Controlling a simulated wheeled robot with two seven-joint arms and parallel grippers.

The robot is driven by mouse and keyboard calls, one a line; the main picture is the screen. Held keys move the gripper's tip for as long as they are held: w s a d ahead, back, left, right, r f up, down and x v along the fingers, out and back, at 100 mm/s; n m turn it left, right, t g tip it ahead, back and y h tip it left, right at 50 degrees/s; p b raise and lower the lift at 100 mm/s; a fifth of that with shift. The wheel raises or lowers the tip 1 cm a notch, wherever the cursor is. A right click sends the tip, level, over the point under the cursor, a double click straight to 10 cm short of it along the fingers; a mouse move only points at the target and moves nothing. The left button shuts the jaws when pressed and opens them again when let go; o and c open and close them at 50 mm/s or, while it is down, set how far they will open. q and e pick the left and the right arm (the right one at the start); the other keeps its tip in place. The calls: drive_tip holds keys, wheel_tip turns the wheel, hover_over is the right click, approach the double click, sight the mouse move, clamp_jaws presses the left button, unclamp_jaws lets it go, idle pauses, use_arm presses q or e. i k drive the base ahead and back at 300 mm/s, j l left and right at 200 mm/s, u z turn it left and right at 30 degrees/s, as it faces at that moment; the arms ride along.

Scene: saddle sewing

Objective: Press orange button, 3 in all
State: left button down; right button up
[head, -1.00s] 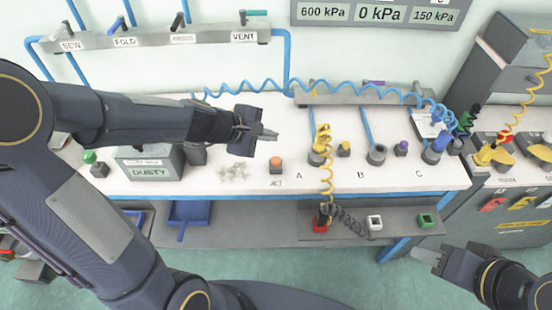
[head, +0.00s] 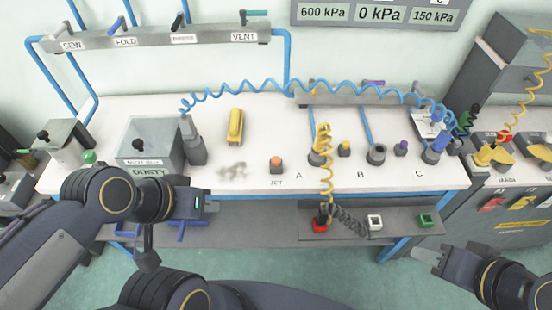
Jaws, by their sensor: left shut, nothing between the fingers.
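The orange button (head: 276,161) stands on a small grey base on the white bench, behind the label JET. It is uncovered and nothing touches it. My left gripper (head: 197,204) is at the bench's front edge, left of and nearer than the button, clear of it. It is shut and empty, though its fingers hardly show from this angle. My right gripper (head: 430,258) is low at the right, beyond the bench's front edge and far from the button. Its finger gap is not clear.
A grey DUSTY box (head: 148,148) and a grey nozzle (head: 193,143) stand left of the button. A yellow piece (head: 235,126) lies behind grey debris (head: 232,168). A yellow coiled hose (head: 325,170) hangs to the right, and a blue coil (head: 240,88) crosses behind.

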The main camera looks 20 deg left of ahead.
sight(275, 160)
drive_tip(key=i+l, duration=0.5)
drive_tip(key=l, duration=0.25)
drive_tip(key=i+l, duration=0.2)
drive_tip(key=l, duration=0.15)
drive_tip(key=u, duration=1.75)
